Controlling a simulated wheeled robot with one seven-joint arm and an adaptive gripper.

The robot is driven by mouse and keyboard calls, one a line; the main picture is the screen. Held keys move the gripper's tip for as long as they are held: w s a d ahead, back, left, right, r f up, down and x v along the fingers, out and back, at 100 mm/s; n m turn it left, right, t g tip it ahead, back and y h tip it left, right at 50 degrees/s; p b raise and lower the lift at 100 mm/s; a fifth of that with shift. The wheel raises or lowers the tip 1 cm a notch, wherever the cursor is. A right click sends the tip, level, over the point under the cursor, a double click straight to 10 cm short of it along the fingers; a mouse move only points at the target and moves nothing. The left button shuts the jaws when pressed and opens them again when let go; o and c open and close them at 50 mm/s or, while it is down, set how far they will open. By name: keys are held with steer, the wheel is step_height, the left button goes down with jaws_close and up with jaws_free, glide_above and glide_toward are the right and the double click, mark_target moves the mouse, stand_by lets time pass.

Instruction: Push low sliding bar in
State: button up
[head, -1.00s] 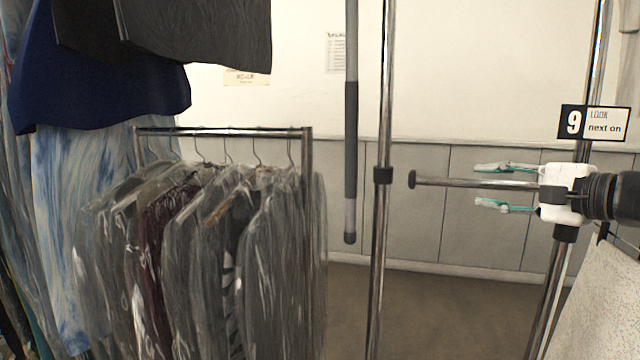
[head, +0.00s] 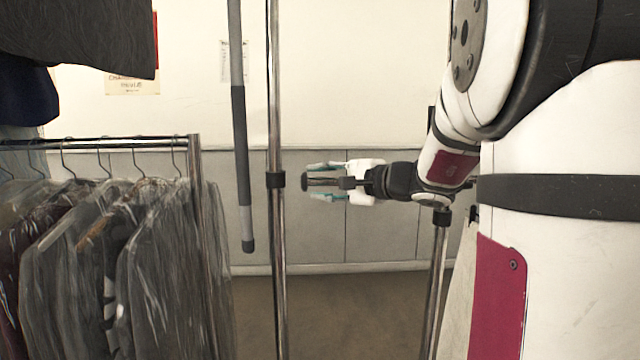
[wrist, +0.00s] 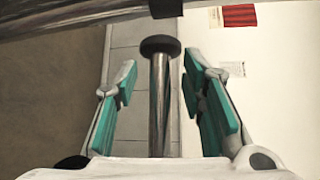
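The low sliding bar (head: 323,182) is a thin chrome rod with a round black end cap (head: 305,183), sticking out level toward the left upright post (head: 277,240). Its cap stands a short way off that post. My gripper (head: 316,182) is open around the bar, one teal-padded finger above and one below, with the fingertips just behind the cap. In the wrist view the bar (wrist: 158,105) runs between the open fingers (wrist: 160,75) with a gap on both sides, and the cap (wrist: 160,46) lies beyond the fingertips. My arm hides the bar's other end.
Bagged garments hang on a low rail (head: 120,142) at the left. A grey hanging pole (head: 240,130) is left of the left post. A right upright post (head: 435,270) stands under my forearm. The left post crosses the top of the wrist view (wrist: 70,18). Floor between posts is clear.

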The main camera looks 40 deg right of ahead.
steer(key=shift+c, duration=0.4)
jaws_close()
steer(key=s+d+b, duration=0.1)
steer(key=s+d, duration=0.6)
steer(key=d, duration=0.3)
steer(key=shift+d, duration=0.3)
steer(key=shift+s, duration=0.1)
steer(key=shift+o, duration=0.4)
jaws_free()
steer(key=shift+f, duration=0.1)
steer(key=v, duration=1.2)
steer(key=shift+a, duration=0.1)
